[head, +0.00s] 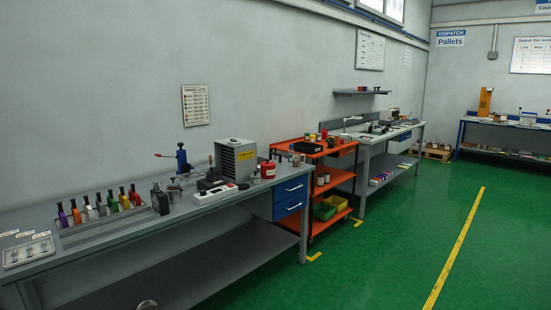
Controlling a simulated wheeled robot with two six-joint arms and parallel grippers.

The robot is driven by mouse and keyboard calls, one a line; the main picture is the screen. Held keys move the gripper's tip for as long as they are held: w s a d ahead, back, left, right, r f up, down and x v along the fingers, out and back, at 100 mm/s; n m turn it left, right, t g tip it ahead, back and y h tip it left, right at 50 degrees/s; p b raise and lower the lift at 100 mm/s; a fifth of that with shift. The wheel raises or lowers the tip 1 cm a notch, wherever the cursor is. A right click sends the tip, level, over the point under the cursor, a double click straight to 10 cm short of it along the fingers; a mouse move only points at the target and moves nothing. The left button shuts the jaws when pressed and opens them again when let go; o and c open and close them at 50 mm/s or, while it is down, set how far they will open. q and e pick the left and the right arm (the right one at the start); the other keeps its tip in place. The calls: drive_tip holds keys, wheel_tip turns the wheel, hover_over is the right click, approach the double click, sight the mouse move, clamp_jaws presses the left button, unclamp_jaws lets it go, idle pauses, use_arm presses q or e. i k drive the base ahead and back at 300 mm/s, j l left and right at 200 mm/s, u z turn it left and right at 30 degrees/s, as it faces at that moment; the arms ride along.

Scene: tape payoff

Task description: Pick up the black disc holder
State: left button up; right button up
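I cannot make out for certain a black disc holder; the black items are small at this distance. A flat black object (306,147) lies on top of the orange cart. A small dark block (160,199) stands on the near grey workbench (105,236), to the right of a row of colored, black-topped items (101,206). More dark parts (380,127) lie on the far bench. Neither of my grippers is in view.
An orange cart (318,190) with shelves stands between the near bench and the far bench (415,135). A grey vented box (236,160) and a red container (267,169) stand on the near bench. The green floor (390,245) at right is clear, with a yellow line (455,245).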

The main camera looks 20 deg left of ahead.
sight(274, 154)
drive_tip(key=i+z, duration=0.35)
drive_tip(key=i, duration=2.35)
drive_tip(key=i+u, duration=0.1)
drive_tip(key=i, duration=0.4)
drive_tip(key=i+l+u, duration=0.1)
drive_tip(key=i, duration=0.35)
drive_tip(key=i+l+u, duration=0.1)
drive_tip(key=i, duration=0.4)
drive_tip(key=i+l+u, duration=0.1)
drive_tip(key=i, duration=0.35)
drive_tip(key=l, duration=0.1)
